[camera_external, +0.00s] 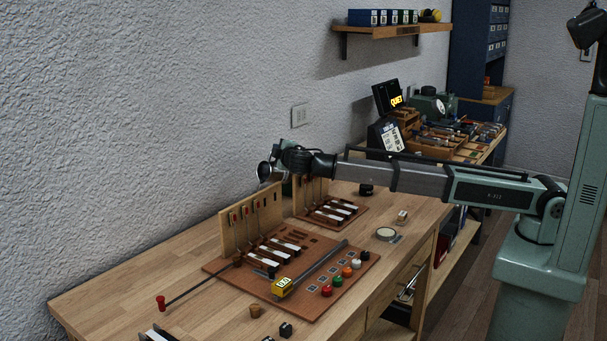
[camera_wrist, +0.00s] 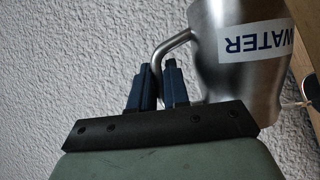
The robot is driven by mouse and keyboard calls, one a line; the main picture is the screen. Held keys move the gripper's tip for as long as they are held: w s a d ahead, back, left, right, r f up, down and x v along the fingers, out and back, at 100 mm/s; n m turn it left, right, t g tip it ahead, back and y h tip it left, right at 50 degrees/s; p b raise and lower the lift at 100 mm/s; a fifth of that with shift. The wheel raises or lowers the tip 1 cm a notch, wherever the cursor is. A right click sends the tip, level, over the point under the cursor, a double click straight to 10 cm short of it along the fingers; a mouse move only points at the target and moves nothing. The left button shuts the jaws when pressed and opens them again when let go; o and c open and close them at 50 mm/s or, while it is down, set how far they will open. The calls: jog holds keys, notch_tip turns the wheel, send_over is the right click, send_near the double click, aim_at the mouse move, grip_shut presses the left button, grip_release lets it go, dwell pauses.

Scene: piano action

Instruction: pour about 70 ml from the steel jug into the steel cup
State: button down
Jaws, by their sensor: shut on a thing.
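The steel jug (camera_wrist: 210,42) fills the upper right of the wrist view. Its white label reads WATER, upside down in that picture. My gripper (camera_wrist: 158,75) is shut on the jug's handle, with the blue fingers on either side of it. In the external view my gripper (camera_external: 280,158) is near the wall, above the back of the workbench. The jug (camera_external: 264,172) shows there as a small shiny shape beside and below the gripper, held above the bench. I cannot make out its tilt, its contents or the steel cup.
Upright wooden panels (camera_external: 237,224) stand below and near the jug. A brown board (camera_external: 325,262) with key models, coloured knobs and a yellow-ended bar lies on the workbench (camera_external: 130,285). A round pale-topped item (camera_external: 386,234) sits to the right. The left part of the bench is mostly clear.

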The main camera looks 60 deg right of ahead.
jog(key=shift+w+a+f+n+t+h, duration=0.1)
jog(key=shift+a+n+t+h, duration=0.1)
jog(key=shift+a+n, duration=0.35)
jog(key=shift+w+a+f+n+t+h, duration=0.1)
jog(key=shift+a+n+h, duration=0.1)
jog(key=shift+a+n, duration=0.3)
dwell(1.6)
jog(key=d+m, duration=0.2)
jog(key=s+d+m+y, duration=0.1)
jog(key=d, duration=0.1)
jog(key=shift+d+r+g, duration=0.1)
jog(key=shift+r+g, duration=0.3)
jog(key=shift+d+f+m+y, duration=0.1)
jog(key=shift+d+m+y, duration=0.8)
jog(key=shift+m, duration=0.55)
jog(key=shift+s+d, duration=0.1)
dwell(0.3)
jog(key=s+d+f+m+y, duration=0.1)
jog(key=d+f+m+y, duration=0.2)
jog(key=d+m, duration=0.3)
jog(key=shift+d+y, duration=0.45)
jog(key=shift+y, duration=0.05)
jog(key=shift+g, duration=0.3)
dwell(1.1)
